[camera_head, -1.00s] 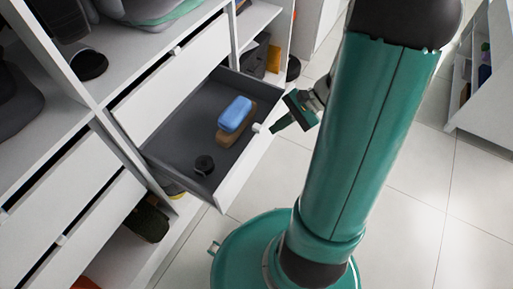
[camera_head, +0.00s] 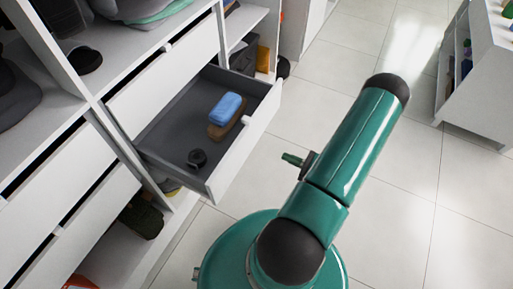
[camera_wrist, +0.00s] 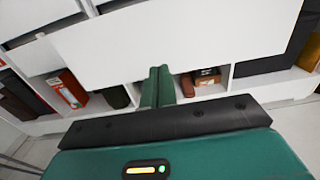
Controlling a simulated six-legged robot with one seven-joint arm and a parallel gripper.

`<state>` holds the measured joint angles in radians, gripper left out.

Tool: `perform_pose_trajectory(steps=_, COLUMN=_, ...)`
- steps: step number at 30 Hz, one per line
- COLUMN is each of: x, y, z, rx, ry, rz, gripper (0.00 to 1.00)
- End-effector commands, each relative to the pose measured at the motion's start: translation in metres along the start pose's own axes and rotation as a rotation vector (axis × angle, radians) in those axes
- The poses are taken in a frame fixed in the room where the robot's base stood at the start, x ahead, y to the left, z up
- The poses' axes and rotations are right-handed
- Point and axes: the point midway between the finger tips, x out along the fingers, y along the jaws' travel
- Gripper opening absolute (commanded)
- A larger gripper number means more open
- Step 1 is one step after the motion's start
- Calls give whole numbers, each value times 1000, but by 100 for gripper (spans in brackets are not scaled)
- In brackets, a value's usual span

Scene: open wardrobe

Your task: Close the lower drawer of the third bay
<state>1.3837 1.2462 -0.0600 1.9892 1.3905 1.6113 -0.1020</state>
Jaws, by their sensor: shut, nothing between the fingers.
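The lower drawer (camera_head: 160,146) stands pulled out, with a dark grey inside and a white front (camera_head: 232,157) with a small round knob (camera_head: 246,120). In it lie a blue case (camera_head: 226,106) on a brown brush-like item and a small black round thing (camera_head: 197,158). My gripper (camera_head: 290,159) is in front of the drawer front, to its right in the head view, and looks apart from it. In the wrist view my green fingers (camera_wrist: 158,84) are together and empty, against the lower part of a wide white panel (camera_wrist: 180,45), likely the drawer front; contact cannot be told.
A shut white drawer (camera_head: 165,75) is above the open one. Shut drawers (camera_head: 60,185) are in the bay at left. Shoes (camera_head: 142,218) stand on the low shelf. A white shelf unit (camera_head: 480,85) stands at far right. The tiled floor (camera_head: 400,200) between is clear.

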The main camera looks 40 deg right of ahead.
Motion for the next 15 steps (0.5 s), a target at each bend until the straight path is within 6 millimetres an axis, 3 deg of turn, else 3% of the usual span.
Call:
perform_pose_trajectory(steps=5, x=14, y=-2, z=0, rx=1, ry=0, rz=-4, gripper=0)
perform_pose_trajectory(steps=15, x=80, y=-1, z=0, rx=0, ry=-1, rz=-1, gripper=0)
